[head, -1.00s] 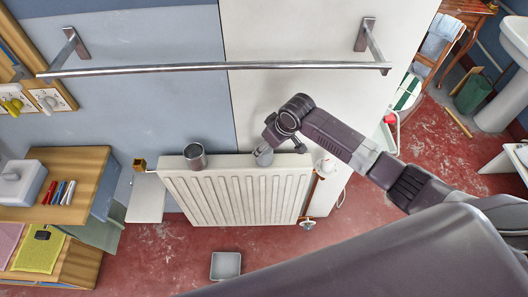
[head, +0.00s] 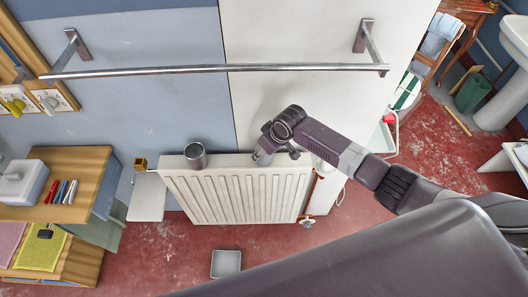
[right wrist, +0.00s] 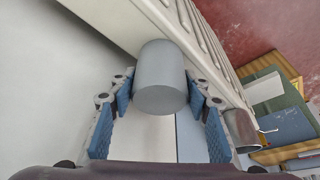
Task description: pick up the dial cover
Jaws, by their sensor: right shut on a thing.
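The dial cover, as far as I can tell, is a plain grey cylinder (right wrist: 162,82), seen in the right wrist view between my fingers, close to the top edge of a white radiator. My right gripper (right wrist: 162,105) has its blue-padded fingers on either side of the cylinder and is shut on it. In the head view my right gripper (head: 263,157) is at the radiator's top, near its middle, and mostly hides the cylinder. I cannot tell whether the cylinder still rests on the radiator. My left gripper is not in view.
The white radiator (head: 235,195) stands against the wall. A metal can (head: 195,156) stands on its left part. A metal rail (head: 215,68) runs across the wall above. A grey tray (head: 226,264) lies on the red floor. Wooden shelves (head: 75,175) with pens are at left.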

